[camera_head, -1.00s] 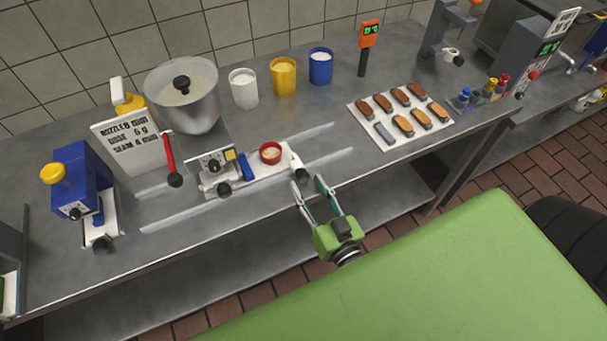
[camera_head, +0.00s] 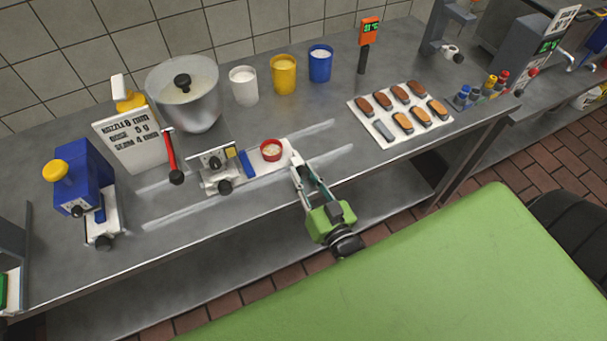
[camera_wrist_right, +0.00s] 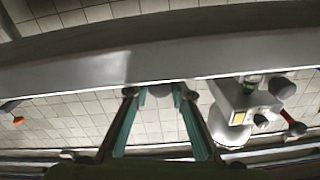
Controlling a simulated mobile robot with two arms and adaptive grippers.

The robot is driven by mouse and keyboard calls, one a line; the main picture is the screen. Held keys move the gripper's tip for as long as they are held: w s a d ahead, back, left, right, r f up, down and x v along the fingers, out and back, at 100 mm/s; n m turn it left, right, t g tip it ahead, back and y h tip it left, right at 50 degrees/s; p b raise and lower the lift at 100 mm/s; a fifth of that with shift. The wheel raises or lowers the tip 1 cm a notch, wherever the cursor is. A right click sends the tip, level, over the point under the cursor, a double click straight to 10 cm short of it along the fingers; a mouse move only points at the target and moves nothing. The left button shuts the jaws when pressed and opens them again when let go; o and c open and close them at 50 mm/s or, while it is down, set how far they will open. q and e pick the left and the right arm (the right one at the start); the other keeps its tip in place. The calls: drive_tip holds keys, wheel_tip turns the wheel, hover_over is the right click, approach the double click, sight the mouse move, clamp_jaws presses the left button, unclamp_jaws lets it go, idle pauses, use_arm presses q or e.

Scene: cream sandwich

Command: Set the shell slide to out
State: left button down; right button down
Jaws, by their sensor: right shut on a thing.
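The shell slide is a white plate (camera_head: 257,164) lying between two pale rails on the bench. A white nose with a grip end sits at the slide's right end. My right gripper (camera_head: 303,172) is shut on that end from the bench's front side, and its fingers cover most of it. In the right wrist view a grey rounded end (camera_wrist_right: 160,89) shows between the fingertips (camera_wrist_right: 158,92). My left gripper is not in view.
Left of the slide are a grey unit with black knobs (camera_head: 213,165), a red lever (camera_head: 170,152), a sign (camera_head: 138,141) and a blue machine (camera_head: 85,180). A steel bowl (camera_head: 185,100) and several tubs stand behind. A shell tray (camera_head: 375,125) lies right; bench between is clear.

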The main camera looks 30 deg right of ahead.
sight(357, 163)
drive_tip(key=d, duration=1.4)
drive_tip(key=shift+d+r, duration=0.1)
drive_tip(key=shift+d, duration=0.5)
drive_tip(key=c, duration=1.8)
unclamp_jaws()
drive_tip(key=shift+d, duration=0.15)
drive_tip(key=shift+s, duration=0.35)
drive_tip(key=s, duration=1.1)
drive_tip(key=shift+s, duration=0.15)
